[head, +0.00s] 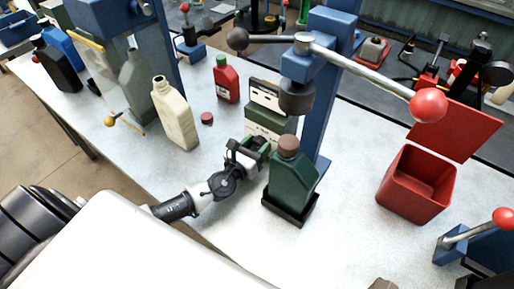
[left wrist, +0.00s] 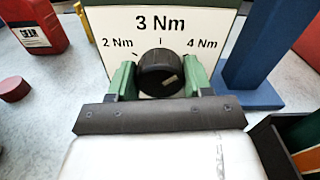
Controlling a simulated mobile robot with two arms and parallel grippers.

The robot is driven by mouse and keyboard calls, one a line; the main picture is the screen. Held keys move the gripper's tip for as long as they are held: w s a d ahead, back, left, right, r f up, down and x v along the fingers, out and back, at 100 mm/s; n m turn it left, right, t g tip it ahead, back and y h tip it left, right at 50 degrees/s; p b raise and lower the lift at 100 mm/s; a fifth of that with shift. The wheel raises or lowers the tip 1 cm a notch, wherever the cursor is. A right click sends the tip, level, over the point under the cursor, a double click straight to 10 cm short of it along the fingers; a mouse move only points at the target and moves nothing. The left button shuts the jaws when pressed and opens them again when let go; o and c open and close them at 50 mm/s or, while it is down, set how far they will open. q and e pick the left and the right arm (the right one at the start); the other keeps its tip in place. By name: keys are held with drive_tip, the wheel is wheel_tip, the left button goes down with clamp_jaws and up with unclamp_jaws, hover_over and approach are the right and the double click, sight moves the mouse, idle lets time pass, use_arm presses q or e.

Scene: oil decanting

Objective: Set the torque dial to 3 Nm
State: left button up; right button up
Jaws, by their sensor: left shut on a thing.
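The torque dial (left wrist: 161,73) is a round black knob on a white panel (left wrist: 160,22) marked 2 Nm at left, 3 Nm at top centre and 4 Nm at right. A small light mark shows on the knob's face, right of and below its centre; I cannot tell which setting it reads. My left gripper (left wrist: 161,85) has its green fingers on both sides of the dial and is shut on it. In the head view the left gripper (head: 257,147) is at the front of the green dial box (head: 270,122), and the dial is hidden. My right gripper is out of view.
A green bottle (head: 289,181) with a brown cap stands in a black holder close right of my left gripper, under a blue lever press (head: 317,60). A cream bottle (head: 174,115), red bottle (head: 226,82) and red cap (head: 207,118) stand left. A red bin (head: 417,190) stands right.

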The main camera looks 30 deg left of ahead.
use_arm(q)
drive_tip(key=n+b, duration=0.2)
drive_tip(key=n, duration=0.2)
drive_tip(key=shift+f+b, duration=0.1)
drive_tip(key=shift+b, duration=0.2)
drive_tip(key=n+b, duration=0.1)
drive_tip(key=n, duration=0.2)
drive_tip(key=shift+n, duration=1.3)
drive_tip(key=o, duration=0.9)
drive_tip(key=shift+o, duration=0.2)
